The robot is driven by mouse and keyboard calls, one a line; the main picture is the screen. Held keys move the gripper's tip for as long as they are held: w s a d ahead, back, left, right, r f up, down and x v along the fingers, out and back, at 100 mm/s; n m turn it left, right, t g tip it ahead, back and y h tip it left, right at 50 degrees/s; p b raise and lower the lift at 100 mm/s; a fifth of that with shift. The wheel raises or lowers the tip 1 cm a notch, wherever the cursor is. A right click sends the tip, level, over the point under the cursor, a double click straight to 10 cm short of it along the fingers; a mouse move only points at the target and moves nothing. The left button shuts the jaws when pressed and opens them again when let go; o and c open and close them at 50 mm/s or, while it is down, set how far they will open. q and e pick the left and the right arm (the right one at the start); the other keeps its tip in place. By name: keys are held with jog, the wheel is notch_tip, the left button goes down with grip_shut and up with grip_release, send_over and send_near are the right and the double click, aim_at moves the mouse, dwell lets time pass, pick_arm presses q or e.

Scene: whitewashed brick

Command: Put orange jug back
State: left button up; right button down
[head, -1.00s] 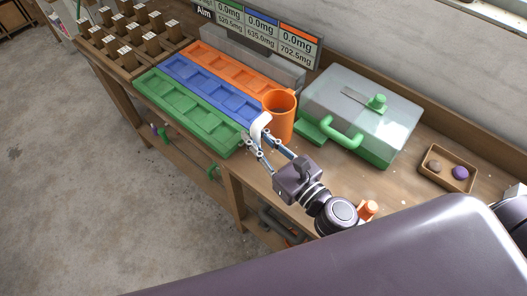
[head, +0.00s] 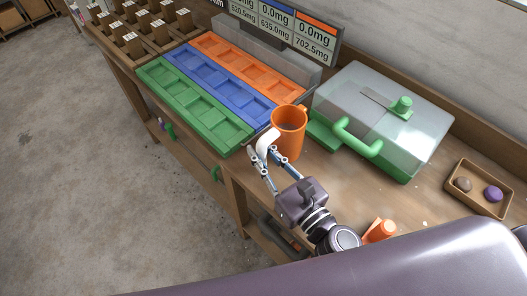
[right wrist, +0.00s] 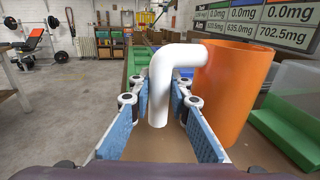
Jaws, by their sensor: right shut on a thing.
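The orange jug (head: 287,140) is upright at the bench's front, just off the right end of the coloured trays. It looks like an open-topped cup with a curved white handle (head: 266,139). My right gripper (head: 264,162) is shut on that handle, on the jug's near left side. In the right wrist view the white handle (right wrist: 160,95) comes down between the blue finger pads, and the jug (right wrist: 236,88) stands to the right. I cannot tell whether the jug's base touches the bench. My left gripper is not in view.
Green (head: 190,105), blue (head: 215,88) and orange (head: 245,68) trays lie left of the jug. A clear-lidded green box (head: 385,110) stands close on its right. A wooden tray (head: 478,205) holds two balls. A small orange object (head: 379,231) is near my arm.

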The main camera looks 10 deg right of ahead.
jog(key=shift+s+a+r, duration=0.1)
jog(key=shift+a, duration=0.05)
jog(key=c, duration=1.8)
grip_release()
jog(key=shift+f, duration=0.25)
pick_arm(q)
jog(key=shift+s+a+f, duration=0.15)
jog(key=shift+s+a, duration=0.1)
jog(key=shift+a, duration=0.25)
pick_arm(e)
jog(key=shift+r, duration=0.15)
